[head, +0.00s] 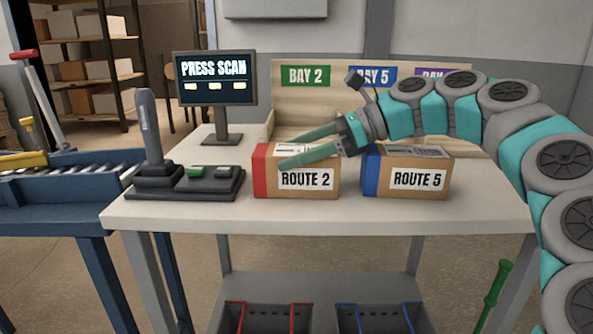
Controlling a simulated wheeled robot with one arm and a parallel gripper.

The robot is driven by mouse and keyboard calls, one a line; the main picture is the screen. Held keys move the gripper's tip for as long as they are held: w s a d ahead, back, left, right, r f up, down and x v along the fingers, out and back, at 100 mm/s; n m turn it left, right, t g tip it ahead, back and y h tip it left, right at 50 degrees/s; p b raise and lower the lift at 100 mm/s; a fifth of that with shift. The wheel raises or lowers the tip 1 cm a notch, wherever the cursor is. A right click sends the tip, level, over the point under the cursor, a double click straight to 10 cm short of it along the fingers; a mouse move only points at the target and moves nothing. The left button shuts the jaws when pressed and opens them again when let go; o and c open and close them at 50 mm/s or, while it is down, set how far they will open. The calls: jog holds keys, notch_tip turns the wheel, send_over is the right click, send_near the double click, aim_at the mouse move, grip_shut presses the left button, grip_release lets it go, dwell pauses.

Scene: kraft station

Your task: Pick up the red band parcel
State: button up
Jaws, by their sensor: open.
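The red band parcel (262,176) is a brown box with a red left end and a white label reading "ROUTE 2". It sits upright on the front part of the white table. My gripper (280,150) is open, its two green fingers pointing left over the parcel's top. One finger crosses the parcel's upper front and the other lies toward the back. I cannot tell whether the fingers touch the box. They hide part of its top.
A blue-ended "ROUTE 5" parcel (405,182) stands close to the right. A scanner on a black base (190,190) and a "PRESS SCAN" monitor (214,80) stand left. A bay board (335,95) stands behind. The front table edge (330,217) is clear.

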jog(key=shift+a+f, duration=0.1)
jog(key=shift+a, duration=0.1)
jog(key=c, duration=1.5)
